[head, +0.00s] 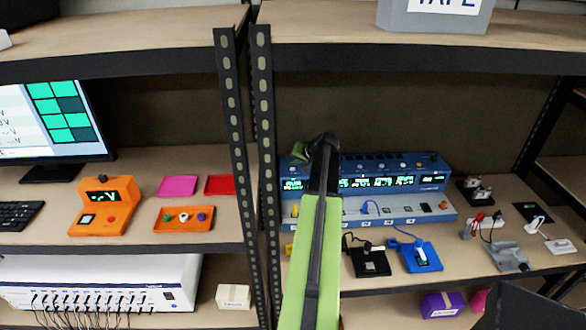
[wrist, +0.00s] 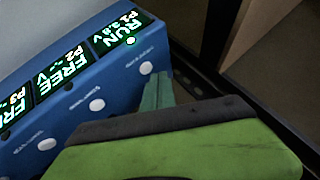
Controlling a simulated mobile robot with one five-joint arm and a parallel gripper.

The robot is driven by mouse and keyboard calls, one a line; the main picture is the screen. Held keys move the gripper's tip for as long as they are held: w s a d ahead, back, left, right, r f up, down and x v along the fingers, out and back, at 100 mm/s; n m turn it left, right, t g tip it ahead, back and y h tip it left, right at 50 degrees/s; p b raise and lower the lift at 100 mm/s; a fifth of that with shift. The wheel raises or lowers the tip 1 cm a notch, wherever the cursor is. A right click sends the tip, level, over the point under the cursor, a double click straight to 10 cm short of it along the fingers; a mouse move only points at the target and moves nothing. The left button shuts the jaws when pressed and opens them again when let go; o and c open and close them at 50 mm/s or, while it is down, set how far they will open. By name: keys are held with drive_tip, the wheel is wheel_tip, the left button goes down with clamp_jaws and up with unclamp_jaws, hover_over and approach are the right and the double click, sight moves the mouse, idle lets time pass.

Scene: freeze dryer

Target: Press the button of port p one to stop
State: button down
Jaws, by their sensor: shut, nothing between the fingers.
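The blue multi-port unit (head: 437,170) stands on the right-hand shelf. In the wrist view its blue face (wrist: 125,85) fills the left side. The port P1 display (wrist: 118,35) reads RUN. The P2 display (wrist: 62,72) reads FREE. A round white button (wrist: 146,68) sits beside the P1 display, with others in line beside the other displays. My gripper (wrist: 158,80) is shut and empty, its green fingertips right beside the P1 button. I cannot tell whether they touch it. In the head view my gripper (head: 299,152) is at the unit's left end, and my arm hides part of the unit.
A shelf upright (head: 264,150) stands close to the left of my gripper. A black box (head: 370,262) and a blue box (head: 420,257) with cables lie in front of the unit. An orange meter (head: 103,205) and an orange tray (head: 184,219) are on the left shelf.

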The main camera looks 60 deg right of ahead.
drive_tip(key=shift+f, duration=0.1)
drive_tip(key=shift+f+b, duration=0.35)
drive_tip(key=shift+b, duration=0.1)
drive_tip(key=shift+f, duration=0.1)
idle(0.4)
drive_tip(key=shift+r+p, duration=0.45)
drive_tip(key=shift+r, duration=0.1)
wheel_tip(320, 180, up, 6)
drive_tip(key=p, duration=0.6)
idle(0.6)
